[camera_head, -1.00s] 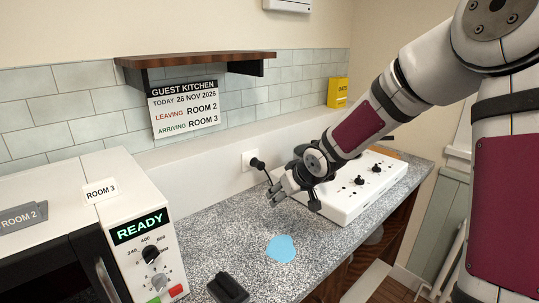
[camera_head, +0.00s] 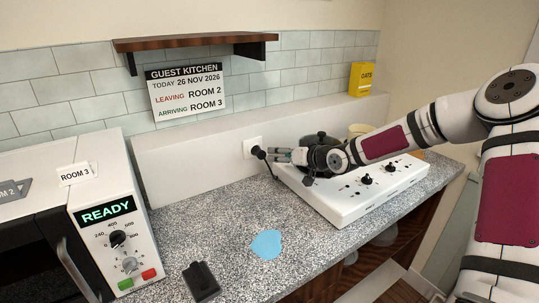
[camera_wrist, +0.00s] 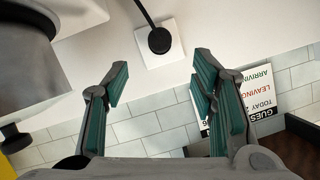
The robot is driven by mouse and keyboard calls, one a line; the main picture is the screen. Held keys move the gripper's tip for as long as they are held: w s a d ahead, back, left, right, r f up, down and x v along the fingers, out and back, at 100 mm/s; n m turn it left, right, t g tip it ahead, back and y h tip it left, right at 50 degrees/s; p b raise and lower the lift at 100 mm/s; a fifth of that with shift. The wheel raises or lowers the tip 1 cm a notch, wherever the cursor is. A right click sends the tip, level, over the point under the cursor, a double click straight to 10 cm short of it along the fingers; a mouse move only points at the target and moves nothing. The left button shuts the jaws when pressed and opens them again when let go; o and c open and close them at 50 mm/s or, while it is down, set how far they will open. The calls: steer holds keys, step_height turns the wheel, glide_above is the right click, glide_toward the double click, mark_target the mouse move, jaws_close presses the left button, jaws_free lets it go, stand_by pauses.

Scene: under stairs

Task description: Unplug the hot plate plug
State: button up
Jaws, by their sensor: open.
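The black round plug (camera_head: 258,151) sits in the white wall outlet (camera_head: 247,145) above the counter. In the wrist view the plug (camera_wrist: 160,40) is on the square outlet plate (camera_wrist: 175,53), and its dark cord runs off the top edge. The white hot plate (camera_head: 350,203) with black knobs stands on the counter to the right of the plug. My gripper (camera_head: 277,154) is beside the plug on its right, fingers pointing left towards it. In the wrist view my gripper (camera_wrist: 160,72) is open and empty, with the plug apart from its green-padded fingers, beyond the gap.
A wooden shelf (camera_head: 190,41) and a guest kitchen sign (camera_head: 186,92) are on the wall. A microwave (camera_head: 120,222) stands left. A blue patch (camera_head: 266,243) and black object (camera_head: 201,281) lie in front.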

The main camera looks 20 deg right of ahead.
mark_target(263, 154)
steer(key=x, duration=1.2)
steer(key=shift+s+f+b, duration=0.1)
steer(key=shift+b, duration=0.2)
jaws_close()
